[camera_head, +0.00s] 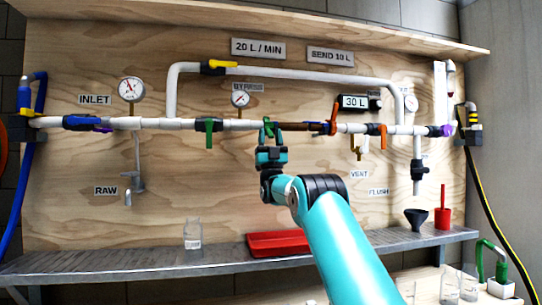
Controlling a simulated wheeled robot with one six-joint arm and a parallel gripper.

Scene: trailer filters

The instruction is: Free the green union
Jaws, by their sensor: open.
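A small green fitting (268,123), which looks like the green union, sits on the horizontal white pipe at the left end of a brown pipe section (295,127). My gripper (271,139) is at the pipe, just in front of and below this fitting, with its dark fingers apart. The fingers partly hide the fitting, and I cannot tell whether they touch it. Another green part, a handle (208,131), hangs on the pipe further left. An orange handle (333,118) stands at the brown section's right end.
A bypass pipe (290,77) loops above the main pipe. A metal shelf (130,262) below holds a red tray (278,243), a clear beaker (193,234), a black funnel (416,218) and a red container (442,218).

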